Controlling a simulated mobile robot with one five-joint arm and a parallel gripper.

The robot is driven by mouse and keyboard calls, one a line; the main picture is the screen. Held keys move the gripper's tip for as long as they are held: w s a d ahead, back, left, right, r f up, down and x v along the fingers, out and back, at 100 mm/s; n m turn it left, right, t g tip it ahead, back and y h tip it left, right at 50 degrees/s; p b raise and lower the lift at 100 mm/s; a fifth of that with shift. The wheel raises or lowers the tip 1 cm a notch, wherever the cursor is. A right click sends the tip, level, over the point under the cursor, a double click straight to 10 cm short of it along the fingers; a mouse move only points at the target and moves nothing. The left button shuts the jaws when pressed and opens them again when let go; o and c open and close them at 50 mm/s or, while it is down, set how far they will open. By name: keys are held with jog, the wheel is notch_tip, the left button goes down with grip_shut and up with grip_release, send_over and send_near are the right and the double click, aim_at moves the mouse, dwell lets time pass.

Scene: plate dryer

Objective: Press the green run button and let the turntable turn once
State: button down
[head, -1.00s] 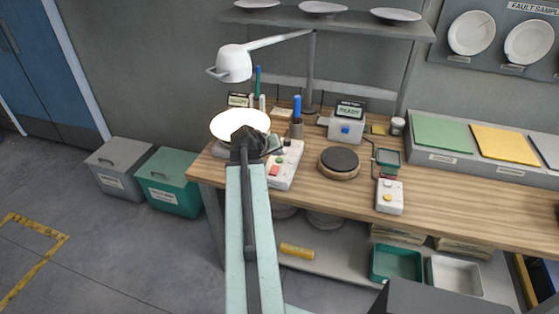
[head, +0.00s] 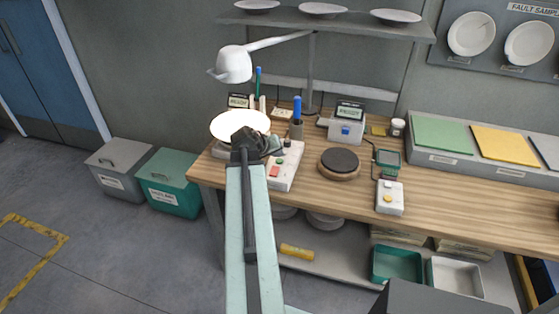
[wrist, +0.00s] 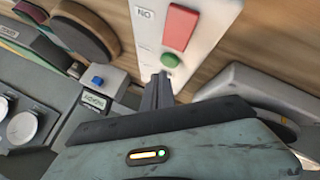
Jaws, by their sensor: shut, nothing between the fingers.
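The white control box (head: 286,166) stands on the bench with a red button (head: 275,171) and a green button. The wrist view shows the green button (wrist: 171,60) close up, below the larger red button (wrist: 180,27). My gripper (wrist: 163,76) is shut and empty, its tips just short of the green button in the picture; I cannot tell if they touch. In the head view my gripper (head: 246,137) covers part of the area left of the box. A bright white disc (head: 232,122) lies under the lamp there; whether it is the turntable or a plate on it is unclear.
A dark round disc on a wooden base (head: 339,162) stands right of the control box. Behind are a box with a READY screen and blue button (head: 346,130), and a pen holder (head: 296,128). A lamp (head: 234,65) hangs over the white disc.

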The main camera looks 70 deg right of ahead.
jog(key=shift+f, duration=0.15)
dwell(0.5)
jog(key=shift+f+b, duration=0.3)
jog(key=shift+b, duration=0.15)
